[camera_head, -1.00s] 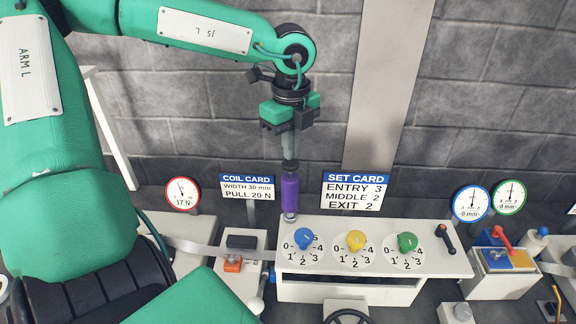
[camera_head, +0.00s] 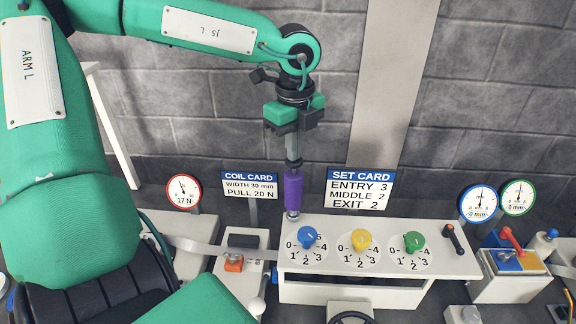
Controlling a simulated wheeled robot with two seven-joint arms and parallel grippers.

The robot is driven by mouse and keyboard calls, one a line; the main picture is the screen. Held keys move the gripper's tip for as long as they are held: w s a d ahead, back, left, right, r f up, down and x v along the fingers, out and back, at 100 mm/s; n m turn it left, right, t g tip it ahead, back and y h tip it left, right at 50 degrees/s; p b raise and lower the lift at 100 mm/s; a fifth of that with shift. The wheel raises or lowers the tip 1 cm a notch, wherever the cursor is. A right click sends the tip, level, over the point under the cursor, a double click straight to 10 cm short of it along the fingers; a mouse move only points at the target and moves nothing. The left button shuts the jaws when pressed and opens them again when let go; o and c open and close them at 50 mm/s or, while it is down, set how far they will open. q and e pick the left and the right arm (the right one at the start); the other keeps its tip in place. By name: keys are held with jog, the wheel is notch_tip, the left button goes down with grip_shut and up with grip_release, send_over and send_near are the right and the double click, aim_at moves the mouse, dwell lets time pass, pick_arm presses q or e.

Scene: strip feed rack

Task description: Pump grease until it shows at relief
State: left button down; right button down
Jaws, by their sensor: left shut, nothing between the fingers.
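A purple cylinder (camera_head: 293,190) stands upright at the back left corner of the white stand (camera_head: 450,262). It has a dark collar on top and a pale metal foot. I take it for the grease pump. My left gripper (camera_head: 293,158) points straight down above it, shut and empty, with its fingertips at the dark collar. Whether they touch the collar or sit just above it, I cannot tell. No grease is visible around the foot, but that spot is small. I cannot make out a relief opening. My right gripper is out of view.
Blue (camera_head: 307,237), yellow (camera_head: 361,239) and green (camera_head: 414,241) knobs sit on the stand's top. The set card (camera_head: 360,190) and coil card (camera_head: 249,185) stand behind. A red-rimmed dial (camera_head: 184,191) stands left, blue- and green-rimmed dials right. A metal strip (camera_head: 195,246) runs at left.

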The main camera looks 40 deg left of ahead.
pick_arm(q)
jog(key=shift+f+b, duration=0.7)
jog(key=shift+b, duration=0.15)
jog(key=shift+r+p, duration=0.35)
jog(key=shift+r, duration=0.2)
jog(key=shift+r+p, duration=0.3)
jog(key=shift+r, duration=0.7)
jog(key=shift+f, duration=0.1)
jog(key=shift+f+b, duration=0.65)
jog(key=shift+b, duration=0.4)
jog(key=shift+f, duration=0.1)
